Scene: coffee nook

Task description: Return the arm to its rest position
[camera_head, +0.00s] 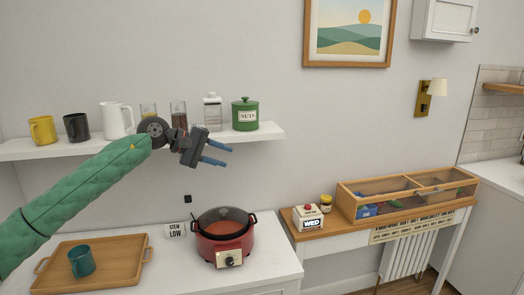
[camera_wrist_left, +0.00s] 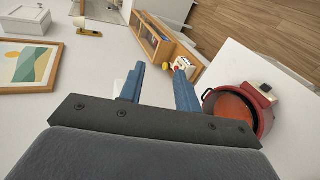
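My left gripper (camera_head: 217,154) has blue fingers and hangs in the air in front of the wall shelf, above and left of the red pot. Its green-sleeved arm comes in from the left in the head view. In the left wrist view the gripper (camera_wrist_left: 157,84) has its two fingers spread apart with nothing between them. My right gripper is in neither view.
A wall shelf (camera_head: 262,132) holds mugs, a pitcher, jars and a green canister (camera_head: 245,114) close behind the gripper. Below are a red pot (camera_head: 222,236) and a wooden tray (camera_head: 125,268) with a teal mug (camera_head: 81,262). A wooden box (camera_head: 345,203) stands right.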

